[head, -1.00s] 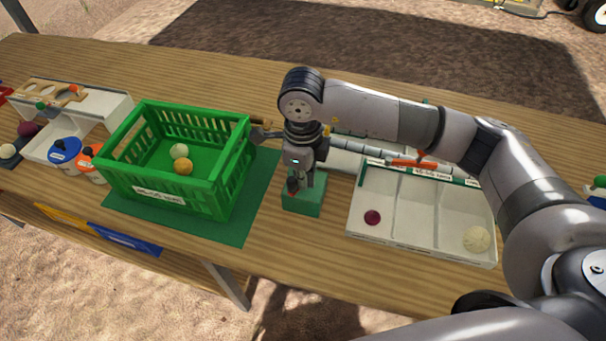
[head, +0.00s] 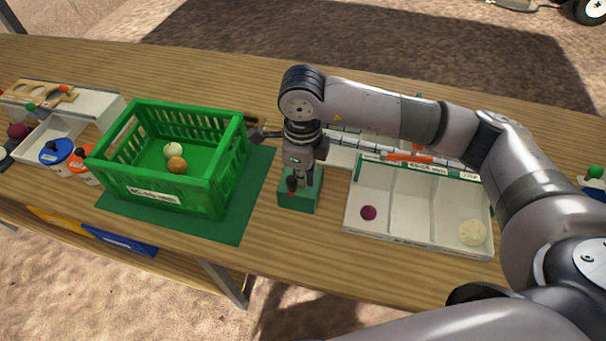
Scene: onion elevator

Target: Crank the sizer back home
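The sizer is a white unit with rails (head: 375,147) at the back right, partly hidden behind my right arm. An orange piece (head: 408,157) lies along it above the white sorting tray (head: 400,243). A small green block (head: 299,197) stands in front of the sizer's left end. My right gripper (head: 297,183) points down over this block, with a small red-tipped part between or beside its fingers. The crank is largely hidden by the gripper, and I cannot tell whether the fingers are closed on it. My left gripper is not in view.
A green crate (head: 158,198) with two onions stands on a green mat (head: 240,225) to the left. The sorting tray holds a red onion (head: 368,213) and a pale onion (head: 472,233). Blue and orange lidded pots (head: 57,152) stand farther left.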

